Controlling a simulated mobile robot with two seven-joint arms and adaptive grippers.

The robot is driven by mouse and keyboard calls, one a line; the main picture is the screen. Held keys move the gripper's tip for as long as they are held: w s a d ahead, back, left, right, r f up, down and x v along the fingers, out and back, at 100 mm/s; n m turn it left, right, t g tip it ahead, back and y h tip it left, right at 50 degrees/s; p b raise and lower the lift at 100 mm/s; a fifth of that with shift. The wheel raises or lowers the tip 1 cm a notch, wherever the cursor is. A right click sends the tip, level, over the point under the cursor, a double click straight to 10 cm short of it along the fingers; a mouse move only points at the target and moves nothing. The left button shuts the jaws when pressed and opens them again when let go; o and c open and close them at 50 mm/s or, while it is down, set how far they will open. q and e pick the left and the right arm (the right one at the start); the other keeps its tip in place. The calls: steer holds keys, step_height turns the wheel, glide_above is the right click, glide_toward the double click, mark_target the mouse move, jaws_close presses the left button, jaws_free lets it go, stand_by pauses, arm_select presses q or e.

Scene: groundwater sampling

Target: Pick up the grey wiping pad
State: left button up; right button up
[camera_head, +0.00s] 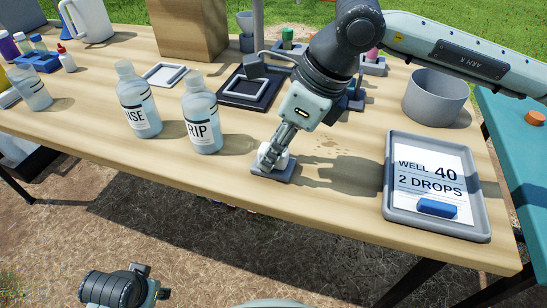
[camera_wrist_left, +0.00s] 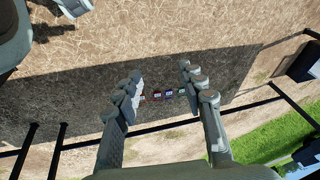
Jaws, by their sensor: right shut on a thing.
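The grey wiping pad (camera_head: 272,173) is a small flat square at the middle of the wooden table's front, in the head view. My right gripper (camera_head: 270,158) reaches down over it and is shut on it; the fingers partly hide a pale rounded part on top. The pad lies flat at table level; I cannot tell if there is a gap beneath it. My left gripper (camera_wrist_left: 160,80) is open and empty in the left wrist view, over the ground. Part of the left arm shows at the bottom left of the head view.
Two labelled bottles (camera_head: 138,100) (camera_head: 202,115) stand left of the pad. A grey tray (camera_head: 387,205) with a "WELL 40 2 DROPS" card and a blue block (camera_head: 436,208) lies to the right. A grey round tub (camera_head: 434,98) stands behind it. The table's front edge is close to the pad.

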step_height(320, 180, up, 10)
steer(key=shift+r, duration=0.1)
arm_select(q)
steer(key=shift+r, duration=0.4)
steer(key=shift+s, duration=0.1)
